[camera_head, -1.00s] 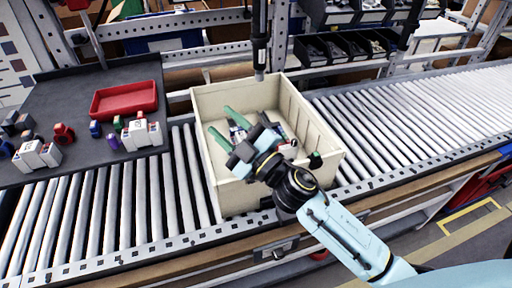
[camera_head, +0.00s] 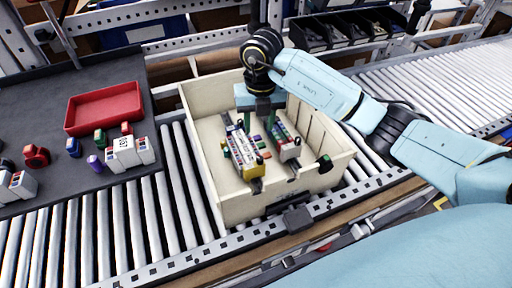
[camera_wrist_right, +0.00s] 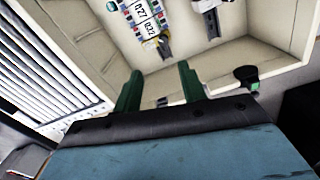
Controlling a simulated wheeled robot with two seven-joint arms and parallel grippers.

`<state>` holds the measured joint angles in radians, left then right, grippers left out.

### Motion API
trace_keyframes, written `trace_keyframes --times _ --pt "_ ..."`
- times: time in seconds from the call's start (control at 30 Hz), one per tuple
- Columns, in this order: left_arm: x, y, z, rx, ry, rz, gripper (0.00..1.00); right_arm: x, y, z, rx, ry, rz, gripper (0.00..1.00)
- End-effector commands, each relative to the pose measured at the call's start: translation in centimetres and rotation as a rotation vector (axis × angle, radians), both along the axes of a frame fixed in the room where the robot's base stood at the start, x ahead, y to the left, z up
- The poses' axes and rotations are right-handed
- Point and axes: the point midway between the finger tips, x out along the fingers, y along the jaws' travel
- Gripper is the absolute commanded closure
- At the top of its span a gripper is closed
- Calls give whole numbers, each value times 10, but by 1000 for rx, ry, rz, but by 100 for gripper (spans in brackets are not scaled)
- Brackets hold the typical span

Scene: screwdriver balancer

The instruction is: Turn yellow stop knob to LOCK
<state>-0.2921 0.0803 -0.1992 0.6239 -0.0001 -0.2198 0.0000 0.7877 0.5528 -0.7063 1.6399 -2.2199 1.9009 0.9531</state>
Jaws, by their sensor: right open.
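The cream crate (camera_head: 240,206) holds two rails of terminal blocks. The left block row (camera_head: 241,148) has a yellow end piece (camera_head: 256,169) at its near end; it is small, and I cannot read its position. In the right wrist view the yellow end piece (camera_wrist_right: 164,45) sits past my fingertips, below white labelled blocks. My right gripper (camera_head: 260,118) is over the crate with its green fingers pointing down. It is open and empty, and the gap between its fingers shows in the wrist view (camera_wrist_right: 160,74). My left gripper is not in view.
A black-and-green round piece (camera_head: 325,163) is at the crate's near right corner. The right block row (camera_head: 287,143) lies beside the left one. A red tray (camera_head: 104,108) and loose blocks (camera_head: 130,150) are on the dark table at left. Rollers (camera_head: 150,220) run beside the crate.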

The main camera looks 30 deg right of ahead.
Motion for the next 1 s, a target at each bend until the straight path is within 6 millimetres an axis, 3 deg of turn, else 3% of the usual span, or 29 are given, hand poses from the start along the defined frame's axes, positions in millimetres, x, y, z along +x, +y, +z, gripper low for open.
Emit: trace_keyframes --times 0.17,0.7,1.0 --pt "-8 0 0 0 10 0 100 -1 -5 -12 -24 10 -11 59" --pt "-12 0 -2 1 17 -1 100 -1 -4 -115 -19 8 -9 59" --pt "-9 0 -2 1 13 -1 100 0 -4 -133 -19 5 -7 59"
